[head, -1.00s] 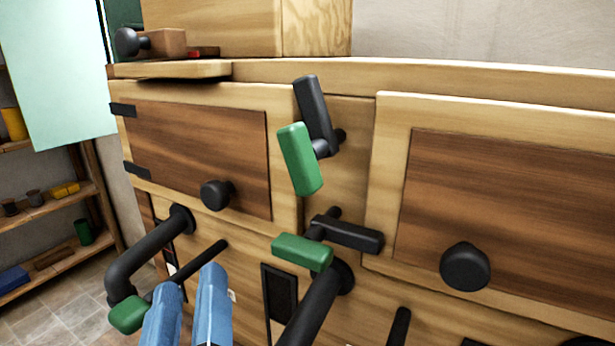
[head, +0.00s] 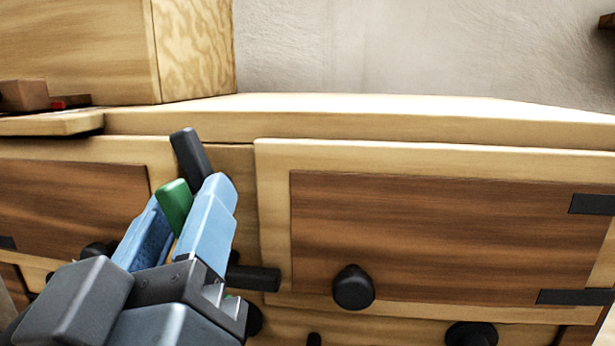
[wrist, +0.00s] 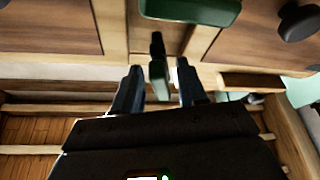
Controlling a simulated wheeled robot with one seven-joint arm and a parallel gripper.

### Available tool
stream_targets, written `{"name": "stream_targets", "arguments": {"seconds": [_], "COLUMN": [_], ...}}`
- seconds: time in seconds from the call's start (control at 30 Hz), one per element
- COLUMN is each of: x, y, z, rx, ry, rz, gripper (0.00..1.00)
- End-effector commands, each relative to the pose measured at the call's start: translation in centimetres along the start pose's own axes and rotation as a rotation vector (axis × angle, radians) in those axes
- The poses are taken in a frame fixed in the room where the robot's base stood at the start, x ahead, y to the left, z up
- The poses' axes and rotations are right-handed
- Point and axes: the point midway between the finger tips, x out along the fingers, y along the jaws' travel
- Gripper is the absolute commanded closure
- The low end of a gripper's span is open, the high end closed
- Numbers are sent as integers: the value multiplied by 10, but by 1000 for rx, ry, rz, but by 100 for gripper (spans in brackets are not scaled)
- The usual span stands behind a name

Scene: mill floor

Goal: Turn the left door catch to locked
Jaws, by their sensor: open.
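The upper catch has a green grip (head: 174,205) and a black arm (head: 190,152), on the post between the two doors. It leans, black end up and to the left. My gripper (head: 186,198) is open, its blue fingers on either side of the green grip. In the wrist view the grip (wrist: 158,82) also sits between my fingertips (wrist: 158,70); I cannot tell whether they touch it. A lower catch shows its black arm (head: 256,278), about level; my gripper hides most of the rest. Its green grip (wrist: 190,8) appears in the wrist view.
The left door (head: 75,205) and the right door (head: 430,235) look closed. A black knob (head: 353,287) sticks out from the right door. A wooden box (head: 95,45) stands on the cabinet ledge (head: 350,118). The ledge's right part is clear.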

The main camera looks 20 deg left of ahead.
Motion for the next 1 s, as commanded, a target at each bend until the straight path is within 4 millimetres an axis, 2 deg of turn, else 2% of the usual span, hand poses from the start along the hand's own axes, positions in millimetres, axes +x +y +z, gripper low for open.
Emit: {"name": "stream_targets", "arguments": {"seconds": [0.03, 0.2, 0.47, 0.9, 1.0], "x": [7, 18, 19, 18, 18], "y": [0, 0, 0, -1, -1], "z": [-1, 0, 0, 0, 0], "rx": [0, 1, 1, 0, 0], "ry": [-1, 0, 0, 0, 0], "rz": [0, -1, -2, -2, -2], "gripper": [58, 58, 58, 99, 100]}}
